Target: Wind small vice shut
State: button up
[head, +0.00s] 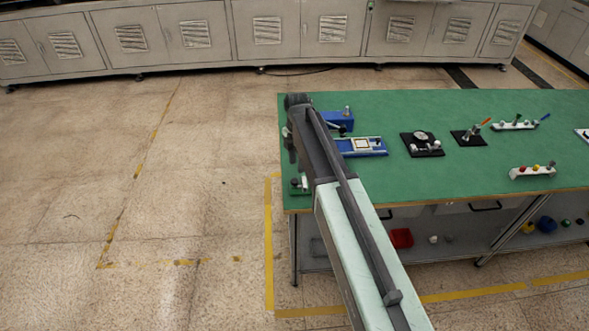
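A blue block-like device (340,120), which looks like the small vice, sits near the far left corner of the green bench top. A dark bar and a small upright metal knob show on it. Its jaws are too small to read, and my arm covers its left side. My arm reaches from the bottom of the view up to the bench's left end. Dark parts below the arm's far end, by the bench's left edge, may be my gripper (291,148). Its fingers cannot be made out, and no contact with the vice shows.
A blue fixture with a pale square frame (376,152) lies just in front of the vice. Black-based devices (425,151) and small racks (533,173) stand further right on the green bench (450,183). Open floor lies left of the bench; grey cabinets (200,35) line the back.

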aim_at(294, 181)
jog(key=shift+s+a+r, duration=0.3)
jog(key=shift+a+r, duration=0.05)
jog(key=shift+a, duration=0.15)
notch_tip(294, 181, down, 8)
jog(key=b, duration=0.8)
jog(key=shift+d+f, duration=0.1)
jog(key=shift+f, duration=0.1)
jog(key=shift+r, duration=0.15)
grip_shut()
